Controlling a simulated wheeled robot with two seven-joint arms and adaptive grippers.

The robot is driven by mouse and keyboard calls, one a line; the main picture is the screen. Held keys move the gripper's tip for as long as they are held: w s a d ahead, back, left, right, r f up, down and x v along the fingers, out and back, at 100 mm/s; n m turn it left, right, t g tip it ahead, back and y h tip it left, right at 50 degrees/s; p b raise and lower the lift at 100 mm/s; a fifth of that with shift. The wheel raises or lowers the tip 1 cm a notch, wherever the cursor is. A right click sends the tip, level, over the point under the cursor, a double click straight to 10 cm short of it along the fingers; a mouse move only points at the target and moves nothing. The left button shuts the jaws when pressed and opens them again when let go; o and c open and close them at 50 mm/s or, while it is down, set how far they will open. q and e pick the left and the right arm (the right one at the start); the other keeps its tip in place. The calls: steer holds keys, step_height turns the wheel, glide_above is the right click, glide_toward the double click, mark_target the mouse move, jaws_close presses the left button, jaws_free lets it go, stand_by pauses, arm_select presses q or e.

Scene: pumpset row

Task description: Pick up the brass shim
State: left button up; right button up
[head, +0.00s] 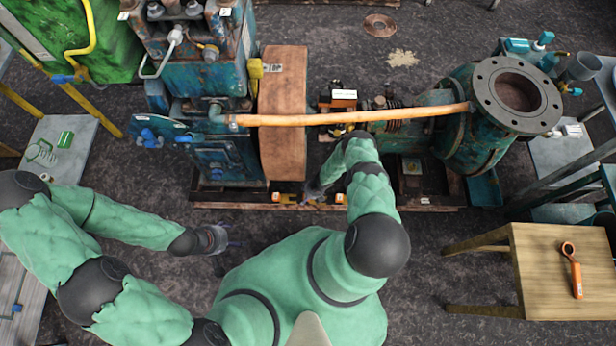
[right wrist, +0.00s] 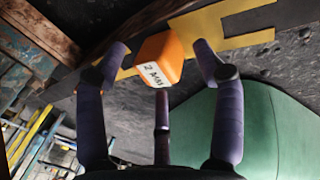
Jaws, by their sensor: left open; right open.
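The brass shim (right wrist: 205,28) shows in the right wrist view as a flat yellow plate with a slot, lying on a dark surface. An orange block (right wrist: 160,58) marked "2 MM" stands at its near side, between the spread fingers of my right gripper (right wrist: 166,75). I see no clear finger contact with the block. In the head view my right gripper (head: 315,190) is low at the front edge of the machine base, among small orange-and-yellow pieces (head: 281,198); which of these is the shim I cannot tell. My left gripper (head: 216,238) is open and empty over the floor.
A wooden table (head: 540,265) with an orange-handled tool (head: 573,270) stands at right. Floor is clear around my left gripper.

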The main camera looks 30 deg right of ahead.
jaws_close()
steer(key=shift+r, duration=0.15)
step_height(320, 180, up, 3)
steer(key=p, duration=0.4)
steer(key=s+r+p, duration=0.1)
steer(key=shift+a+r+p, duration=0.1)
steer(key=shift+a+p, duration=0.15)
steer(key=shift+p, duration=0.05)
steer(key=s+a+r+p, duration=0.7)
steer(key=s+p, duration=0.4)
steer(key=p, duration=0.6)
steer(key=shift+r+p, duration=0.35)
steer(key=shift+r, duration=0.4)
